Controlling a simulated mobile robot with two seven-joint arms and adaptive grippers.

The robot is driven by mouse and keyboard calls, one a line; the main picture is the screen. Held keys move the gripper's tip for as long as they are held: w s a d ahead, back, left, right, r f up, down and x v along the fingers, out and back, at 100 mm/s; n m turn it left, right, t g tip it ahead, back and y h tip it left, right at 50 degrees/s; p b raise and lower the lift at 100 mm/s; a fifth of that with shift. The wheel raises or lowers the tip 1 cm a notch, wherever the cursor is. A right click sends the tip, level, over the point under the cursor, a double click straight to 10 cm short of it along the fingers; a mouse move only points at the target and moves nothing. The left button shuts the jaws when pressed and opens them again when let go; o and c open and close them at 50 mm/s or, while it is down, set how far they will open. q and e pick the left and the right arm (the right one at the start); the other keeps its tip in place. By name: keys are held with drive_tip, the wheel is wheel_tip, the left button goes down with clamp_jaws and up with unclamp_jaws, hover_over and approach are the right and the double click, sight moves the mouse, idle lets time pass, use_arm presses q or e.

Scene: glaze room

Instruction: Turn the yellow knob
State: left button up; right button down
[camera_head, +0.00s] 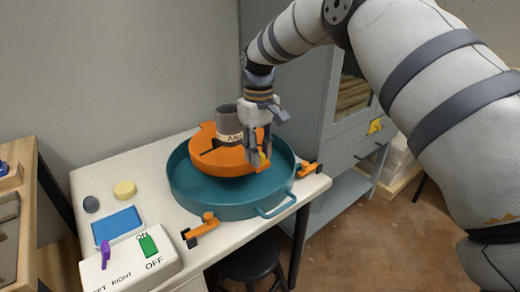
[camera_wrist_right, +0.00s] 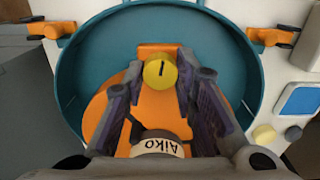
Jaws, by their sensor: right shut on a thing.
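The yellow knob (camera_wrist_right: 160,72) is round with a black mark on its top, and sits on the orange block of the orange disc (camera_wrist_right: 155,103). My right gripper (camera_wrist_right: 160,80) points down and is shut on the yellow knob, with one finger on each side. In the head view, the knob (camera_head: 264,158) is mostly hidden by the right gripper (camera_head: 258,155). A grey mug (camera_head: 227,119) with a name label stands on the disc beside the gripper. My left gripper is not in view.
The disc lies inside a teal basin (camera_head: 211,208) with a front handle. Orange clamps (camera_head: 201,229) flank it on the white table. A switch box (camera_head: 130,265), a blue pad (camera_head: 117,225) and a yellow round piece (camera_head: 125,189) are at left. A grey-blue cabinet (camera_head: 300,95) stands behind.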

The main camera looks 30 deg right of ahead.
drive_tip(key=shift+n, duration=1.6)
drive_tip(key=c, duration=1.3)
unclamp_jaws()
wheel_tip(320, 180, up, 12)
